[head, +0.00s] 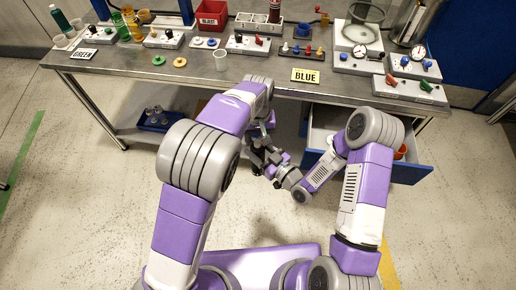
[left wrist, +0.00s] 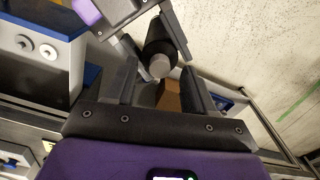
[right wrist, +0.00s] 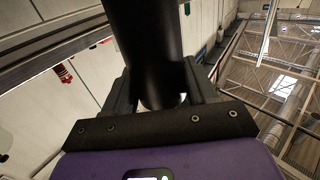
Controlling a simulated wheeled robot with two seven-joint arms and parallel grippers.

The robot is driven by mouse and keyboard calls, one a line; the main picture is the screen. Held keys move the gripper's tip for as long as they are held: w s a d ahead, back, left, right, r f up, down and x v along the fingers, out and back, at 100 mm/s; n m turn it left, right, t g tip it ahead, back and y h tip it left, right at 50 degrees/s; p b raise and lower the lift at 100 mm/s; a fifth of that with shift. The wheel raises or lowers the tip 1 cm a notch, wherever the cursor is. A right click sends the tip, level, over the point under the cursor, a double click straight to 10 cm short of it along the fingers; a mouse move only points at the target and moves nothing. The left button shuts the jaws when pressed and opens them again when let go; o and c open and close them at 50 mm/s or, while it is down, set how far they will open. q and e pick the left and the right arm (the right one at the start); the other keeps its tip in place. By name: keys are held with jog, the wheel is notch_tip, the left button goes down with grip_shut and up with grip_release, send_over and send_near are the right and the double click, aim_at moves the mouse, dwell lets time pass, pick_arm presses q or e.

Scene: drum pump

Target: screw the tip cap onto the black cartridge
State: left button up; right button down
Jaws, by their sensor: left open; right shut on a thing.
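The black cartridge (left wrist: 158,48) is held in my right gripper (left wrist: 152,42), its grey round end facing my left wrist camera. In the right wrist view the black cartridge (right wrist: 146,45) stands between the fingers of my right gripper (right wrist: 155,85), with a pale end low between them. My left gripper (left wrist: 160,78) is open, its fingers on either side of the cartridge's grey end, with gaps showing. I cannot tell whether the grey end is the tip cap or part of the cartridge. In the head view both grippers meet in front of the table, too small to make out.
The steel table (head: 185,75) behind carries several fixtures, cups and a yellow BLUE sign (head: 305,75). A blue drawer (head: 413,173) stands open at right, close to my right arm. A blue bin (head: 153,121) is on the lower shelf. The floor at left is clear.

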pick_arm(q)
notch_tip(320, 180, up, 11)
jog(key=shift+f, duration=0.15)
jog(key=shift+a+f, duration=0.1)
jog(key=s+a+f+n+h, duration=0.1)
jog(key=a+f, duration=0.5)
jog(key=f, duration=0.6)
jog(key=a+f+h, duration=0.1)
jog(key=a+f, duration=0.5)
jog(key=f, duration=0.6)
jog(key=s+f+n+h, duration=0.1)
jog(key=s+f, duration=0.5)
jog(key=s, duration=0.3)
jog(key=s+a+f+h, duration=0.1)
jog(key=s+f, duration=0.4)
jog(key=s, duration=0.4)
jog(key=shift+s+a+f+n+t, duration=0.15)
jog(key=shift+s+f+n+t, duration=0.15)
jog(key=shift+f+n, duration=0.1)
